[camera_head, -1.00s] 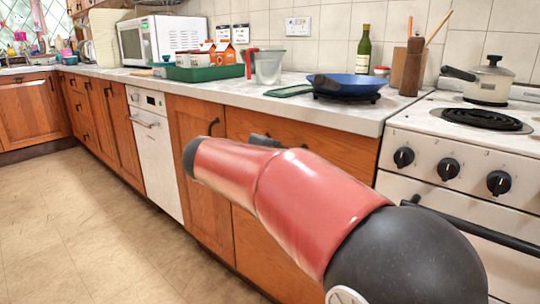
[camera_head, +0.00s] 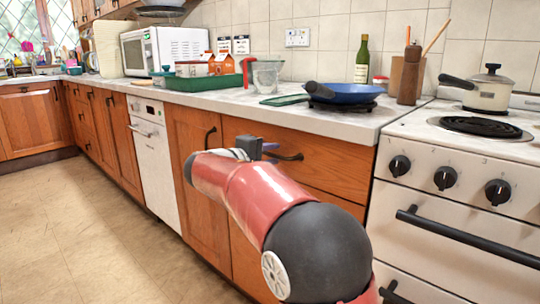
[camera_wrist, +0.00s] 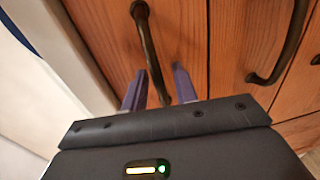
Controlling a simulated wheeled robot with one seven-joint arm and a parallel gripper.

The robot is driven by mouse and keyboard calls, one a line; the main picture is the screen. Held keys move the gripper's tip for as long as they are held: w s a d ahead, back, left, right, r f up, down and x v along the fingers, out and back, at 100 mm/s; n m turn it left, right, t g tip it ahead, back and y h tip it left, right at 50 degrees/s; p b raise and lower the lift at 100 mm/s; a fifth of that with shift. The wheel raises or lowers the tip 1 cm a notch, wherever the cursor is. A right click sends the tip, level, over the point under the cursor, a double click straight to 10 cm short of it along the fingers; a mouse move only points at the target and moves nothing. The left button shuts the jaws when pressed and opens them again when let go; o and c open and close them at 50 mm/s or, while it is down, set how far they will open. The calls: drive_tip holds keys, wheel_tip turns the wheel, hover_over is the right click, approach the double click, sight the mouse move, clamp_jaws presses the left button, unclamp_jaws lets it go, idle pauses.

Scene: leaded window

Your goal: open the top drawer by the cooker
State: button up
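The top drawer by the cooker (camera_head: 325,163) is a shut wooden front under the worktop, just left of the cooker. Its dark bar handle (camera_head: 288,156) shows beside my gripper (camera_head: 262,149) in the head view. In the wrist view, my gripper (camera_wrist: 158,82) is open, with its two purple-grey fingers either side of the handle (camera_wrist: 147,45). Gaps show between the handle and both fingers, so it is not gripped. The drawer front (camera_wrist: 100,40) fills the middle of that view. My red arm hides part of the fronts below in the head view.
A lower front with its own handle (camera_wrist: 280,45) lies right in the wrist view. The white cooker (camera_head: 470,200) has a protruding oven handle (camera_head: 465,238). A cupboard door handle (camera_head: 209,137) is left of the drawer. The floor at left is clear.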

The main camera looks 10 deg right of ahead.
clamp_jaws()
drive_tip(key=shift+a, duration=0.15)
